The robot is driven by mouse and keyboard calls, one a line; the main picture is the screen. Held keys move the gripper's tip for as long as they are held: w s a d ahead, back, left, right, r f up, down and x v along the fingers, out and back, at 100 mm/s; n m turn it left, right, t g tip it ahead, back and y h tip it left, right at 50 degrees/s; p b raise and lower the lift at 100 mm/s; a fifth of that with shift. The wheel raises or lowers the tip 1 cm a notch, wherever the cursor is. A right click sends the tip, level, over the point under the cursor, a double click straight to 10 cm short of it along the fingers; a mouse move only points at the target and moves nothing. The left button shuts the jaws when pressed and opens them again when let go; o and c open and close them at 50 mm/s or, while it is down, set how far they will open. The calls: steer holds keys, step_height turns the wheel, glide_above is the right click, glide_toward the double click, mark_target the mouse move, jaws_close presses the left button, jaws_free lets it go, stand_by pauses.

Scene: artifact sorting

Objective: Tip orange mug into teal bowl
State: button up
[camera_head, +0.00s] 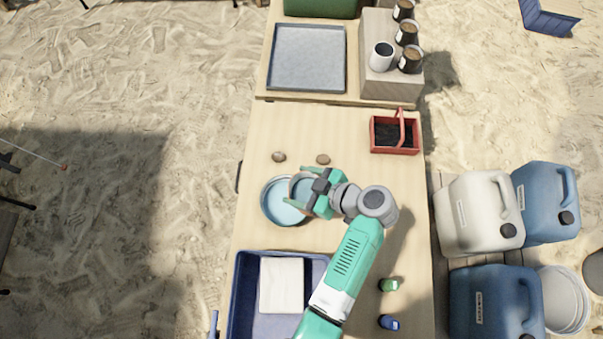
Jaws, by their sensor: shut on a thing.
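The teal bowl (267,208), round and light blue inside, stands on the wooden table left of my arm. My gripper (292,190) reaches in from the right and is shut on a small round cup with a dull brownish side, taken as the orange mug (302,183). The mug is at the bowl's right side and overlaps it in this view. It seems tilted, with its mouth partly in sight, but its height above the bowl and its contents are unclear. The gripper hides part of the mug and the bowl's right rim.
Two small brown lumps (279,157) lie behind the bowl. A blue tray (243,300) with a white block is in front. A red caddy (394,149) stands at back right, and green (389,285) and blue (389,322) bottles at front right. The table's back left is clear.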

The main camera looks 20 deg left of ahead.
mark_target(299, 197)
steer(key=shift+f+h+p, duration=0.85)
steer(key=shift+f+h, duration=0.7)
steer(key=shift+h, duration=0.15)
steer(key=shift+f, duration=0.3)
steer(key=shift+f+h, duration=0.9)
steer(key=shift+h, duration=0.1)
steer(key=shift+a+f+n+h+b, duration=0.15)
steer(key=shift+f+h+b, duration=0.3)
steer(key=shift+f+h, duration=0.4)
steer(key=shift+a+f+n+h+b, duration=0.15)
steer(key=shift+f+h+b, duration=0.3)
steer(key=shift+f+h, duration=0.4)
steer(key=shift+a+f+h+b, duration=0.1)
steer(key=shift+f+h+b, duration=0.95)
steer(key=shift+h, duration=0.15)
